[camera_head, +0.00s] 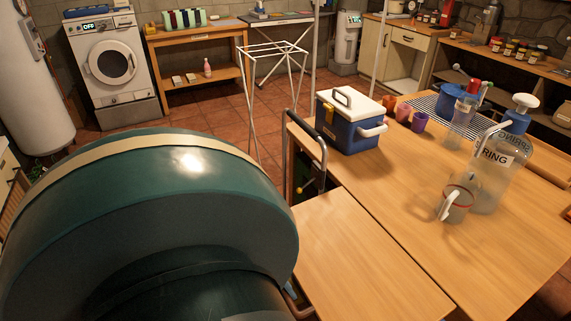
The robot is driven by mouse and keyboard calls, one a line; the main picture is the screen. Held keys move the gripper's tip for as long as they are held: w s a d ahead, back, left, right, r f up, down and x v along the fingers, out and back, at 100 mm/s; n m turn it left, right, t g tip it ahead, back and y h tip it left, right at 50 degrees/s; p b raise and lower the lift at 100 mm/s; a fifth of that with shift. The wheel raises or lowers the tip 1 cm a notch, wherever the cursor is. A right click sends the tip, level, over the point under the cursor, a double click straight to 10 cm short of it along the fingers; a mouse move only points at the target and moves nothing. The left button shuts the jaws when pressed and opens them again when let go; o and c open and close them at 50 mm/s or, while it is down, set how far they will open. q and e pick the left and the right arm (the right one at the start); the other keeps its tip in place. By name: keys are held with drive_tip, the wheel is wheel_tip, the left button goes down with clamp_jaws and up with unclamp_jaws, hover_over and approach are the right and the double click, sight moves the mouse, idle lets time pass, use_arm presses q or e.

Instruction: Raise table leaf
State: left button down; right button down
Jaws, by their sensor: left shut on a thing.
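The table leaf (365,260), a light wooden board, lies beside the main table top (420,215) on its near left side. It looks close to level with the top, with a seam between them; I cannot tell if they are exactly flush. My left arm, large and dark green, fills the lower left. Only a small part of my left gripper (291,299) shows past it, at the leaf's near left edge. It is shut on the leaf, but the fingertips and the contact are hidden. My right gripper is not in view.
On the table stand a blue cooler (350,122), several cups, a dish rack (430,105), a large bottle (503,165) and a clear jug (456,203). A grey bent handle (312,140) rises at the table's left end. A white drying rack (270,80) stands behind.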

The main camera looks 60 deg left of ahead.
use_arm(q)
drive_tip(key=shift+w+r, duration=0.25)
drive_tip(key=shift+w, duration=0.05)
drive_tip(key=c, duration=1.8)
unclamp_jaws()
drive_tip(key=o, duration=0.3)
drive_tip(key=shift+f, duration=0.1)
drive_tip(key=shift+o, duration=0.7)
drive_tip(key=shift+s, duration=0.15)
drive_tip(key=v, duration=1.3)
